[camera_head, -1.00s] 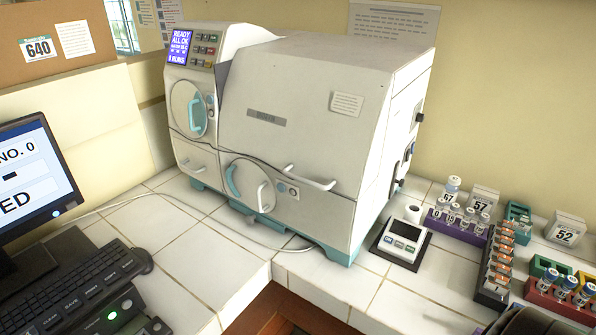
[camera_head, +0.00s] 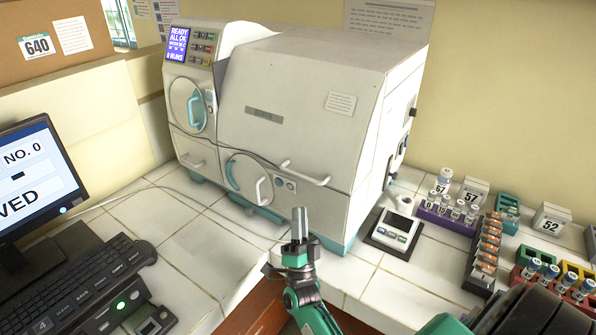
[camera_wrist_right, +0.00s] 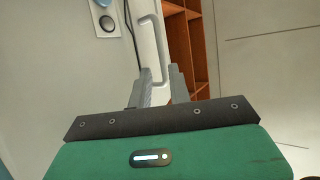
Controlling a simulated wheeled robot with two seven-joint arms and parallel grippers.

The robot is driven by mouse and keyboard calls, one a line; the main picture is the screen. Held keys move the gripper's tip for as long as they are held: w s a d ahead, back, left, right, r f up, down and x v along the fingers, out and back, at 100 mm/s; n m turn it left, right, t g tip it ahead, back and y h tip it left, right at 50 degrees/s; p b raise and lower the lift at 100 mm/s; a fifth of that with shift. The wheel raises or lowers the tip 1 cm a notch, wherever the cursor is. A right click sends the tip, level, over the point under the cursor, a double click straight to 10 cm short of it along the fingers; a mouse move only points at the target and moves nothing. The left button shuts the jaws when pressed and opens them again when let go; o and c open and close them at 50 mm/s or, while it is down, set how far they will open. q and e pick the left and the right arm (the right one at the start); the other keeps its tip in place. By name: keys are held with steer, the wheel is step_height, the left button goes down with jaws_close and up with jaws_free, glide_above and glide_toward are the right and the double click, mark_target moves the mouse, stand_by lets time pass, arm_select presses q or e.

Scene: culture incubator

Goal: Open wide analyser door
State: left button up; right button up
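The analyser (camera_head: 330,75) is a large white bench machine in the head view. Its wide front door (camera_head: 270,135) looks closed, with a white bar handle (camera_head: 305,174) along its lower edge. My right gripper (camera_head: 299,216) is below and in front of this handle, apart from it, pointing up toward the machine. In the right wrist view my right gripper (camera_wrist_right: 160,86) has its two fingers spread with nothing between them. A long white bar, seemingly the handle (camera_wrist_right: 153,40), lies beyond the fingertips. My left gripper is not in view.
A small black-and-white device (camera_head: 396,233) stands right of the analyser. Tube racks, including a purple one (camera_head: 447,219), fill the right counter. A keyboard (camera_head: 80,285) and monitor (camera_head: 30,190) are at left. The tiles (camera_head: 215,245) before the analyser are mostly clear.

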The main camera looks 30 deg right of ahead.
mark_target(298, 175)
steer(key=p+x, duration=0.4)
steer(key=x, duration=0.6)
steer(key=shift+a, duration=0.1)
steer(key=shift+w+r, duration=0.2)
steer(key=shift+w, duration=0.05)
jaws_close()
